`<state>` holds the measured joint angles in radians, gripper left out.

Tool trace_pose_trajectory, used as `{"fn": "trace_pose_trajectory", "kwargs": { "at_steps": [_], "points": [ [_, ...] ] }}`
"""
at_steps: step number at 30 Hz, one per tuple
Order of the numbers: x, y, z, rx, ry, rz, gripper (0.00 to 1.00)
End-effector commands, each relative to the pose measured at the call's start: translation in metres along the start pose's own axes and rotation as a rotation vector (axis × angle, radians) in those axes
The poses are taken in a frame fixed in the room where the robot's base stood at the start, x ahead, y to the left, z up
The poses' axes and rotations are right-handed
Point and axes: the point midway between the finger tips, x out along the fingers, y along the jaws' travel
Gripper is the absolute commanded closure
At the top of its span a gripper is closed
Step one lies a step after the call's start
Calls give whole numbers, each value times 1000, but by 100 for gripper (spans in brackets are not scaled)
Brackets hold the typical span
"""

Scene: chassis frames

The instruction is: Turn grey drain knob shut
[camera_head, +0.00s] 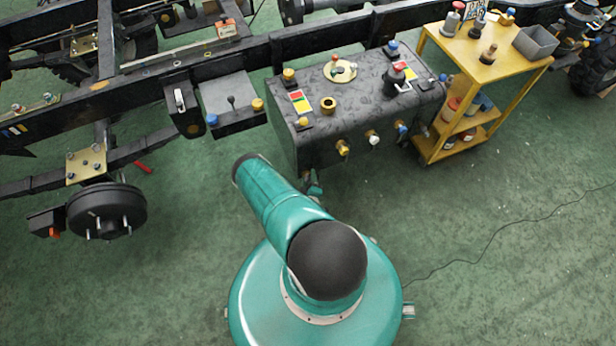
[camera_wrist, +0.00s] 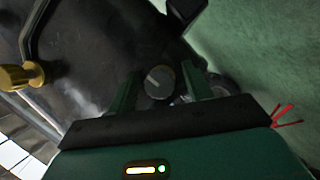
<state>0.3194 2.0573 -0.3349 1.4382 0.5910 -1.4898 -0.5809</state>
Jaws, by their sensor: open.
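In the wrist view a round dark grey knob (camera_wrist: 160,85) with a lighter mark on its face sits between the two green fingers of my gripper (camera_wrist: 161,72). The gripper is open, one finger on each side of the knob; I cannot tell whether either finger touches it. The black tank (camera_head: 330,125) stands beside the chassis frame in the head view. Its dark surface also fills the upper left of the wrist view (camera_wrist: 95,50). In the head view the grey knob cannot be made out, and my arm hides most of my gripper.
A brass knob (camera_wrist: 18,77) is at the wrist view's left. Yellow (camera_head: 343,147), white (camera_head: 373,137) and blue (camera_head: 402,128) knobs sit on the tank's side. A yellow cart (camera_head: 440,145) stands right of the tank. Green floor is clear at right; a thin cable crosses it.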

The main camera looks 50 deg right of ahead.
Motion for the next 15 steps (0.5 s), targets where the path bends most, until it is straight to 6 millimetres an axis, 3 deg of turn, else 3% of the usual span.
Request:
{"fn": "trace_pose_trajectory", "kwargs": {
  "at_steps": [12,13,15],
  "points": [
    [-4,-1,2,0,-1,-1,50],
    [-4,-1,2,0,-1,-1,52],
    [-4,-1,2,0,-1,-1,66]
  ]
}}
